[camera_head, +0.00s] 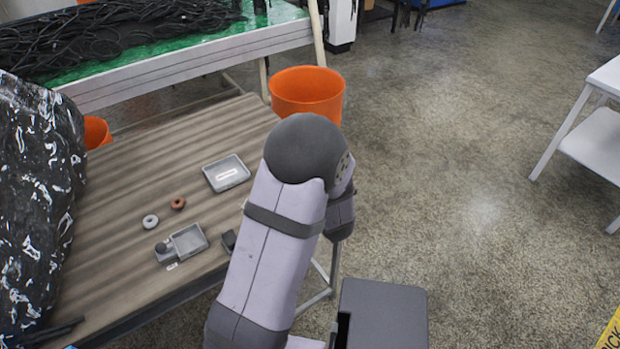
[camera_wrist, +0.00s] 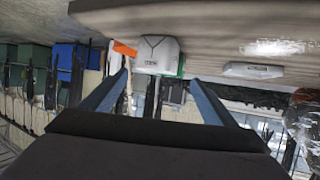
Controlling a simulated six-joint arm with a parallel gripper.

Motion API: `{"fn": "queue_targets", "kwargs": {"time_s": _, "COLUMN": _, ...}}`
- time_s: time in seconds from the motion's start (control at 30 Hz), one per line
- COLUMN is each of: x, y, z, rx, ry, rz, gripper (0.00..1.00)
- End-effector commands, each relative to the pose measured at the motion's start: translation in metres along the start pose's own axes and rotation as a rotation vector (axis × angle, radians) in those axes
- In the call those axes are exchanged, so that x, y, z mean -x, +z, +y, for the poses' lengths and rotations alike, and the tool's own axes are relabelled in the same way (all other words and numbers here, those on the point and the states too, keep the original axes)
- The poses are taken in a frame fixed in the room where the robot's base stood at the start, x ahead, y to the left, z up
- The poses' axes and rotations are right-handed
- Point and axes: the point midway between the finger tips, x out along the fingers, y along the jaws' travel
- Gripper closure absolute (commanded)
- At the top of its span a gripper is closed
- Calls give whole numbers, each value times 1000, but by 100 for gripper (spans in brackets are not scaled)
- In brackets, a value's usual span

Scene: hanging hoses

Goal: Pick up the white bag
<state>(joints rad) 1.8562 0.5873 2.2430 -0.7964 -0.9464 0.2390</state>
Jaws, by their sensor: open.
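In the wrist view, a white, boxy bag-like thing (camera_wrist: 158,52) with a small dark label stands on the table, which shows upside down there. My gripper (camera_wrist: 158,78) is open, with one finger on each side of the picture's middle. The white thing lies ahead between the fingertips, and the fingers do not seem to close on it. How far it is from them I cannot tell. In the head view my arm hides the gripper, and I cannot make out the white thing clearly.
The wooden table (camera_head: 125,215) holds a pale labelled tray (camera_head: 226,174), a grey tray (camera_head: 188,242), a white ring (camera_head: 150,221) and a brown ring (camera_head: 178,203). An orange bin (camera_head: 306,92) stands behind my arm. A black glossy bulk (camera_head: 38,200) fills the left.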

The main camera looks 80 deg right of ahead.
Motion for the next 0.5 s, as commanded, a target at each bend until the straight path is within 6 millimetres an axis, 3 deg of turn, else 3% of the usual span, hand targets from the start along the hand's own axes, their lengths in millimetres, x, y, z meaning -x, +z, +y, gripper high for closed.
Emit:
{"fn": "queue_targets", "kwargs": {"time_s": 0.17, "x": -6, "y": 1, "z": 0, "rx": 0, "ry": -1, "rz": -1, "gripper": 20}}
{"fn": "queue_targets", "kwargs": {"time_s": 0.5, "x": -43, "y": 5, "z": 3, "rx": 0, "ry": -1, "rz": 0, "gripper": 20}}
